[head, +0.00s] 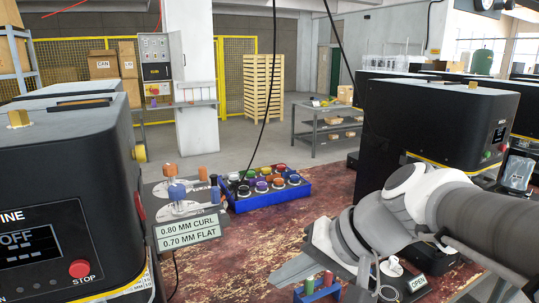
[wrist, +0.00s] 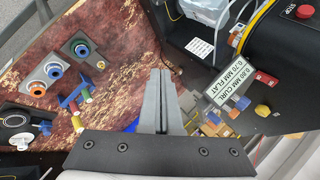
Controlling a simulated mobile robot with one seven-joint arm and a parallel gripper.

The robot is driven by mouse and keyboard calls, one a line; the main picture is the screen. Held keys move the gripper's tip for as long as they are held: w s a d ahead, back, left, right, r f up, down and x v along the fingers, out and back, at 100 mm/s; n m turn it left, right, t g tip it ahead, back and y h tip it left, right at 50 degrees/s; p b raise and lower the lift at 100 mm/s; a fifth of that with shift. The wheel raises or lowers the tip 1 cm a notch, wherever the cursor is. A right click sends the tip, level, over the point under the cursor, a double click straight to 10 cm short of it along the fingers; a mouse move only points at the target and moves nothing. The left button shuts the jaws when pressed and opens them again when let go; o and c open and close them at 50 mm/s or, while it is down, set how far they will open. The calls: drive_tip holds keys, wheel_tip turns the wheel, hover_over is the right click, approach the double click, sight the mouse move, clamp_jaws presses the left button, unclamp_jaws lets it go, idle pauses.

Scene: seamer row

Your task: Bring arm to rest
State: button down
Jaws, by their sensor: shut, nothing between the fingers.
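My arm comes in from the right of the head view, over the worn red bench (head: 245,245). My gripper (head: 274,281) points left and down near the front of the bench. In the wrist view my gripper (wrist: 160,74) shows its two grey fingers pressed together with nothing between them. Its fingers appear apart from everything around them. No task object is held.
A blue tray (head: 265,201) of coloured rolls stands mid-bench. A label sign (head: 188,234) and the left black machine (head: 60,190) are at left. Another black machine (head: 430,120) stands behind my arm. A small blue rack (head: 318,292) lies close below my gripper.

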drive_tip(key=s+d+r+n+t+h+p, duration=0.1)
drive_tip(key=s+d+h+p, duration=0.1)
drive_tip(key=d, duration=0.3)
drive_tip(key=s+d+n+t+h+p, duration=0.1)
drive_tip(key=s+d+h+p, duration=0.1)
drive_tip(key=s+d+h, duration=0.3)
drive_tip(key=shift+d+r+h, duration=0.3)
drive_tip(key=shift+d+r, duration=0.05)
drive_tip(key=shift+d, duration=0.4)
